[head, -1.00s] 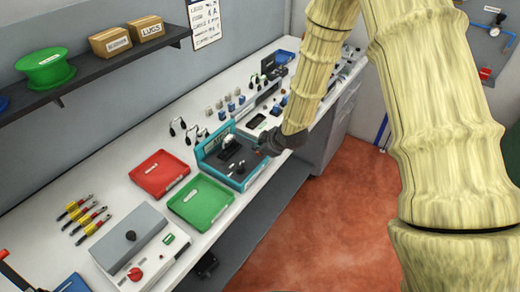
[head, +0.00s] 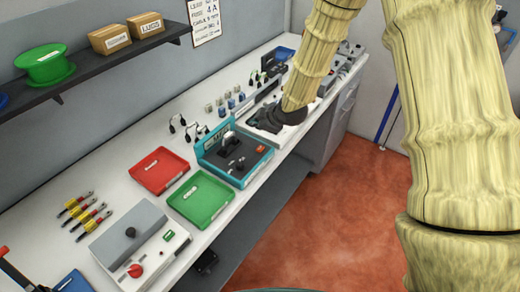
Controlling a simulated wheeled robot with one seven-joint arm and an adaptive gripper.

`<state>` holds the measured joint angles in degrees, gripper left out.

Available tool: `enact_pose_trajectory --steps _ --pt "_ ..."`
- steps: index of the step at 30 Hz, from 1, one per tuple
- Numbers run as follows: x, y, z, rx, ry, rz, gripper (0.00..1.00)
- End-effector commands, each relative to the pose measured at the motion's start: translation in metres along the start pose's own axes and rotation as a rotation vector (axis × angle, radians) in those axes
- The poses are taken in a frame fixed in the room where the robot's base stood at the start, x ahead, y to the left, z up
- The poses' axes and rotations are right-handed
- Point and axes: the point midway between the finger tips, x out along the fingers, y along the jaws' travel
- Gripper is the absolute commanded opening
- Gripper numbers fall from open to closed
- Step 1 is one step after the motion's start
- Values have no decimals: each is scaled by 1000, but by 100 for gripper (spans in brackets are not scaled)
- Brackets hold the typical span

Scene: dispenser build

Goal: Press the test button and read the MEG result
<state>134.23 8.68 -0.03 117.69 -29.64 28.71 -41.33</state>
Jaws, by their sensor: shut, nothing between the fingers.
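My gripper (head: 268,120) is a dark shape at the end of my pale arm. It is shut and empty, low over a white unit (head: 292,132) toward the back of the bench, and it hides part of that unit. I cannot tell whether it touches the unit. A teal fixture (head: 210,158) stands nearer, left of the gripper, with black parts on it and a small orange-red spot at its right. A grey and white box (head: 128,232) at the front has a black knob, a red knob (head: 135,271) and a small green patch. I cannot identify the test button or read any MEG result.
A red tray (head: 150,186) and a green tray (head: 218,211) lie left of and in front of the teal fixture. Yellow-and-red handled tools (head: 80,212) lie at the left. A shelf (head: 100,82) with cartons and a green spool hangs above. The floor (head: 330,225) beside the bench is clear.

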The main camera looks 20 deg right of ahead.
Motion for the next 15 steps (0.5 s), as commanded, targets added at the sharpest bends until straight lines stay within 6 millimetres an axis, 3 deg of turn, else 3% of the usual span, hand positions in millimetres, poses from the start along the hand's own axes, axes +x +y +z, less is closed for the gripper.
enact_pose_trajectory --steps 15 --pt "41 -30 30 0 -1 -1 0"
